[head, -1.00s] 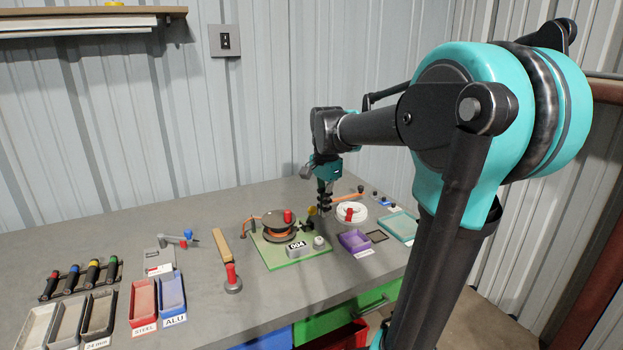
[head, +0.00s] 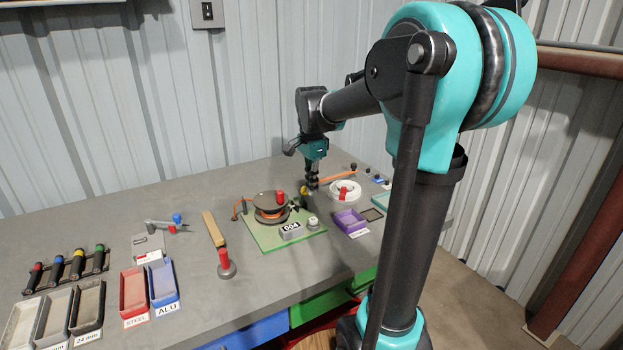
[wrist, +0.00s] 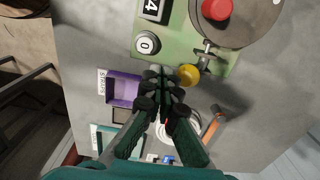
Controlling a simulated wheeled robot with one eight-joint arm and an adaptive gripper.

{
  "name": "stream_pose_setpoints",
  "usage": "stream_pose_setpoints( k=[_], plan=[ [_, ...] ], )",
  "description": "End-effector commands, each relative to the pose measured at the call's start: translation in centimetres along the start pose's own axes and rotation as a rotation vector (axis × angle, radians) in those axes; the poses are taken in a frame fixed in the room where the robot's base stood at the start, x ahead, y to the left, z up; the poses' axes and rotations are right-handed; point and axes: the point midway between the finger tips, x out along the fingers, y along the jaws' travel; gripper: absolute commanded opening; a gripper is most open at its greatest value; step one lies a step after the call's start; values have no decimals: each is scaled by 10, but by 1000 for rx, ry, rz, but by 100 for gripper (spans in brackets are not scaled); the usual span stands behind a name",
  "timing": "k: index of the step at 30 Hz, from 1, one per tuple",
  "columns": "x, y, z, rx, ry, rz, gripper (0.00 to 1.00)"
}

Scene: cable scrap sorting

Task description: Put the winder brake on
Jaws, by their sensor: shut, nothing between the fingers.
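The winder is a green base plate (head: 262,238) on the bench, carrying a dark reel (head: 263,201) with orange cable and a red knob (head: 280,196). The wrist view shows this red knob (wrist: 217,9) on the reel. A yellow ball knob (wrist: 187,74) sits at the winder's edge on a metal lever (wrist: 207,55), apparently the brake; it also shows in the head view (head: 305,191). My gripper (head: 312,187) is shut and empty beside the yellow knob. In the wrist view its fingertips (wrist: 162,76) are just left of the knob; contact cannot be told.
A counter reading 004 (head: 292,231) and a round dial (head: 313,222) stand at the plate's front. A purple tray (head: 349,221) and a white coil (head: 344,192) lie to the right. Bare bench lies behind the winder.

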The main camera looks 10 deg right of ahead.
Motion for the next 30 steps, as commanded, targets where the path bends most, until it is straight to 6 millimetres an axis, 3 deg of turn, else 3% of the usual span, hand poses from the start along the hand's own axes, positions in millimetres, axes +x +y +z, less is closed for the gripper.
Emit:
stream_pose_setpoints(
  k=[7, 30],
  plan=[
    [23, 0, 0, 0, 0, 0, 0],
    [10, -70, 0, -1, 0, -1, 0]
  ],
)
